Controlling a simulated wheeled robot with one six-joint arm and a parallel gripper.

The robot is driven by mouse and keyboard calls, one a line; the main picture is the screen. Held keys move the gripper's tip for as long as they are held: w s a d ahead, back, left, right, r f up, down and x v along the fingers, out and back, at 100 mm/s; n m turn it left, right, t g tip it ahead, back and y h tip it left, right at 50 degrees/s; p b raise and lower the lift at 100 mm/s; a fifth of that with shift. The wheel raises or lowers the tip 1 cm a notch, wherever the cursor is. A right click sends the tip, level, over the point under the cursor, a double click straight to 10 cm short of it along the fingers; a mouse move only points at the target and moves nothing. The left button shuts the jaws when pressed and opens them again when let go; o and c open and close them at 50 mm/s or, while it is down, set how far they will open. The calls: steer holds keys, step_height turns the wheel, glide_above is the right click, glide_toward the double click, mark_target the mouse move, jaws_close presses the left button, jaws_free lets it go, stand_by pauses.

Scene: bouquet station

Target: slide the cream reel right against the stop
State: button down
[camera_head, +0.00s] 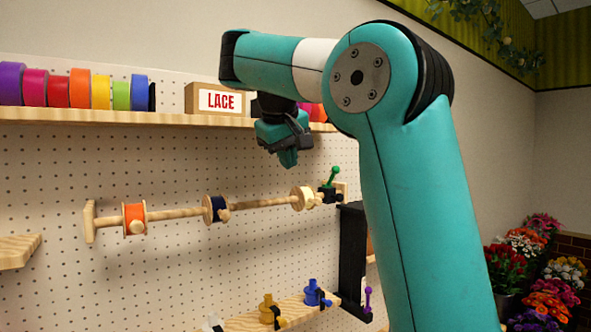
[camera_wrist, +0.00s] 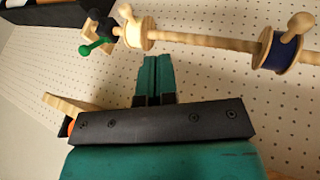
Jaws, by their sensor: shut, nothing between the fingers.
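The cream reel (camera_head: 301,193) sits on a wooden rod (camera_head: 265,203) near the rod's right end, with a wooden knob on it. A black stop with a green lever (camera_head: 332,177) is just right of it; I cannot tell whether they touch. In the wrist view the cream reel (camera_wrist: 136,37) shows upper left, beside the black stop (camera_wrist: 101,28) and its green handle (camera_wrist: 93,48). My gripper (camera_head: 288,160) is shut and empty, above and a little left of the cream reel in the head view. Its fingertips (camera_wrist: 156,62) are apart from the reel.
An orange reel (camera_head: 134,218) and a navy reel (camera_head: 216,209) sit further left on the rod. Below, a lower shelf (camera_head: 245,321) holds yellow and blue pieces. Pegboard lies behind.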

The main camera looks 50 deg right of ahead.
mark_target(309, 193)
steer(key=shift+m, duration=0.3)
steer(key=d+f+b, duration=0.2)
steer(key=w+d+f+b, duration=0.1)
steer(key=d+f+b, duration=0.4)
steer(key=d+f, duration=0.1)
steer(key=shift+w+f+b, duration=0.25)
steer(key=shift+b, duration=0.1)
steer(key=shift+d+f, duration=0.1)
steer(key=shift+d, duration=0.35)
